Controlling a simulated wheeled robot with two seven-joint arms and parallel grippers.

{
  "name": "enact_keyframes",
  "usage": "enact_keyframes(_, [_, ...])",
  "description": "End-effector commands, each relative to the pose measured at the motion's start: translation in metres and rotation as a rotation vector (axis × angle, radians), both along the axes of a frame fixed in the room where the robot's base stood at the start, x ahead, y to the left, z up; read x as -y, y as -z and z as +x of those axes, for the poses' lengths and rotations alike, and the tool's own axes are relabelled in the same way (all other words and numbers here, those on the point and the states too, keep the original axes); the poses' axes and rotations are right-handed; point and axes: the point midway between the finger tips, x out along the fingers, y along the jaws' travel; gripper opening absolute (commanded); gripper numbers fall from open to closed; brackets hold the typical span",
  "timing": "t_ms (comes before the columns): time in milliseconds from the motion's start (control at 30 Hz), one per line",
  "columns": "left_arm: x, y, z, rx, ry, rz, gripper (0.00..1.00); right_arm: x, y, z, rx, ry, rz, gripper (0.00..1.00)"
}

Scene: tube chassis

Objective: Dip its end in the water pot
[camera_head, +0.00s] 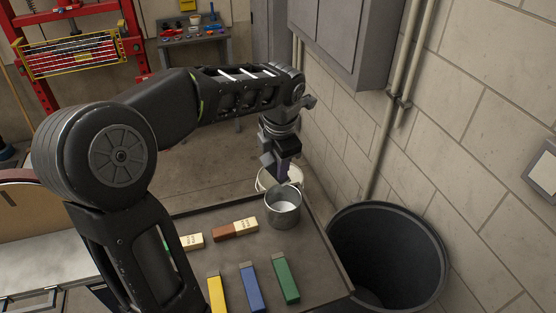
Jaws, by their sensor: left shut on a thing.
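The water pot (283,210) is a small grey metal pot, open at the top, on the far right part of the bench top. My left gripper (281,161) is above the pot, pointing down. It is shut on a dark purple stick (283,174), of which only a short piece shows. The stick's lower end is close to the pot's far rim; I cannot tell whether it is above or inside the opening. The water itself cannot be made out. My right gripper is not in view.
Yellow (216,293), blue (251,287) and green (286,279) sticks lie on the bench top (320,281) in front of the pot. A brown and cream block (235,229) lies left of it. A large black bin (388,255) stands at the right, by the wall.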

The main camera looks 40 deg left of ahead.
Motion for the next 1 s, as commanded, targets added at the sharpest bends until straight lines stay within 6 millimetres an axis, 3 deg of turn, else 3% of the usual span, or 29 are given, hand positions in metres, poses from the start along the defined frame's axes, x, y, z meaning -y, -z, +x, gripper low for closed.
enact_keyframes(267, [0.000,0.009,0.000,0.001,0.000,0.000,0.00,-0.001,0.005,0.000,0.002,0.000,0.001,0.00])
enact_keyframes(700, [0.000,0.052,0.000,0.000,0.000,-0.001,0.00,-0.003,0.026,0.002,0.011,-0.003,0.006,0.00])
enact_keyframes(1000, [0.000,0.088,0.000,0.002,0.000,-0.001,0.00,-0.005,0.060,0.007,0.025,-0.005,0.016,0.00])
